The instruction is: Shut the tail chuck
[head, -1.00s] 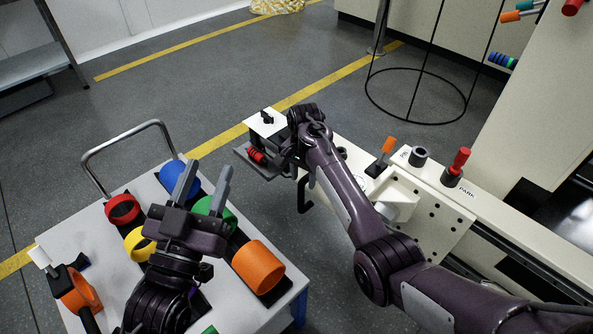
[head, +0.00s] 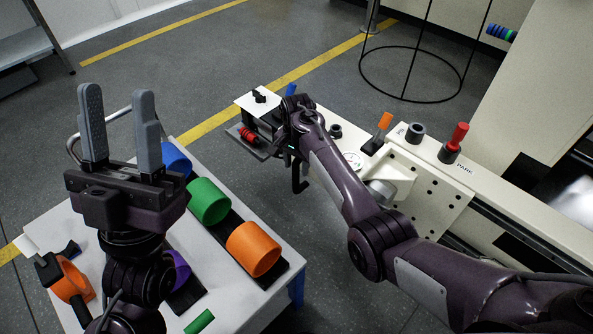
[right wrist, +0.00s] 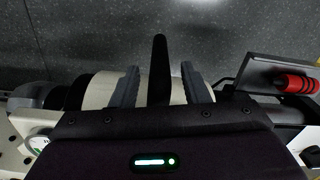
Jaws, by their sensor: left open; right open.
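The bench machine (head: 430,185) runs along the right in the head view. My right gripper (right wrist: 158,85) reaches to its far end; in the head view the wrist hides most of what it is at. In the right wrist view a dark upright lever (right wrist: 160,65) stands between the open fingers, in front of a cream cylinder (right wrist: 100,90), seemingly the tail chuck. Whether a finger touches the lever I cannot tell. A blue-tipped handle (head: 291,89) shows just beyond my right wrist. My left gripper (head: 120,125) is open and empty, raised over the cart.
The white cart (head: 40,230) holds green (head: 209,201), blue (head: 176,160) and orange (head: 253,248) rings. An orange-tipped lever (head: 384,120) and a red knob (head: 458,134) stand on the machine. A wire hoop stand (head: 410,75) is behind.

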